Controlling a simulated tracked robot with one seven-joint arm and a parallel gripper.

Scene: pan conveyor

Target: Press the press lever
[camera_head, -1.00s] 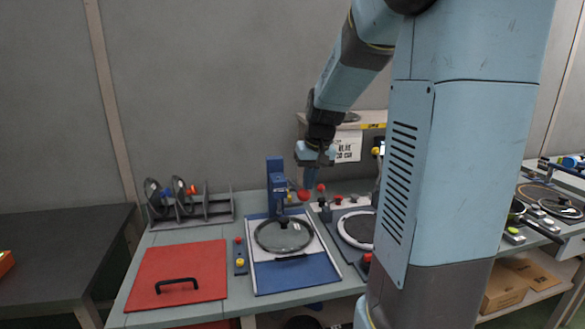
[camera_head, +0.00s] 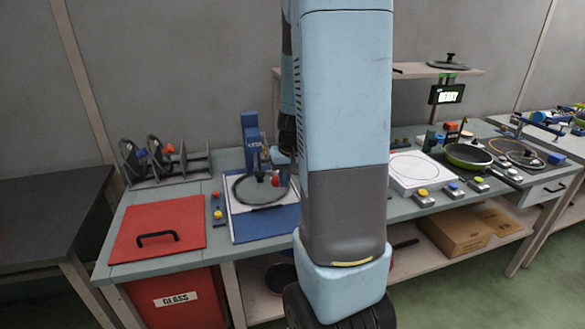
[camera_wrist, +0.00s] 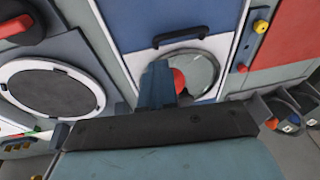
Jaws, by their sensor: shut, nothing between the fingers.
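The press has an upright blue column (camera_head: 251,135) at the back of the table. Its lever ends in a red ball (camera_head: 276,181), which also shows in the wrist view (camera_wrist: 179,80). Below it a round glass lid (camera_head: 245,188) with a dark rim lies on a white and blue board (camera_head: 265,225). My gripper (camera_wrist: 157,67) is shut and empty. In the wrist view its blue fingers are right beside the red ball and overlap its left edge. I cannot tell whether they touch it. In the head view my arm mostly hides the gripper.
A red panel with a black handle (camera_head: 157,239) lies left of the board. A rack (camera_head: 165,166) holding lids stands at the back left. A white hot plate (camera_head: 418,172) and a green pan (camera_head: 468,156) are to the right of my arm. A READY display (camera_head: 447,94) stands behind them.

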